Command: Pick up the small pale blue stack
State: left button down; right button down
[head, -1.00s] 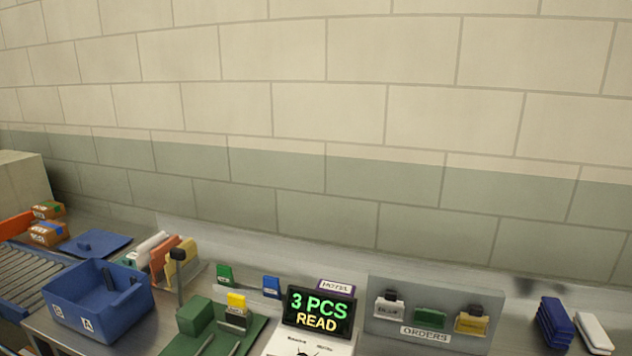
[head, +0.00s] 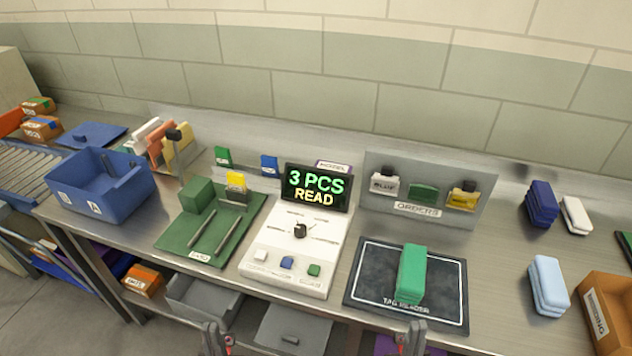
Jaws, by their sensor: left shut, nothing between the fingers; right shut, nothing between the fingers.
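The small pale blue stack (head: 548,286) lies on the steel bench at the right, just left of a brown box. Nothing is touching it except the bench. My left gripper (head: 217,340) shows at the bottom edge, left of the middle, in front of the bench; it is shut and empty. My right gripper (head: 413,338) shows at the bottom edge, in front of the tag reader mat, left of the pale blue stack and apart from it; it is shut and empty.
A green stack (head: 411,274) lies on the dark tag reader mat (head: 362,284). A brown box (head: 609,312) stands close right of the pale blue stack. A dark blue stack (head: 541,204) and a white stack (head: 576,215) lie behind it. The bench between mat and pale blue stack is clear.

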aim_at(552, 298)
jog(key=z, duration=1.6)
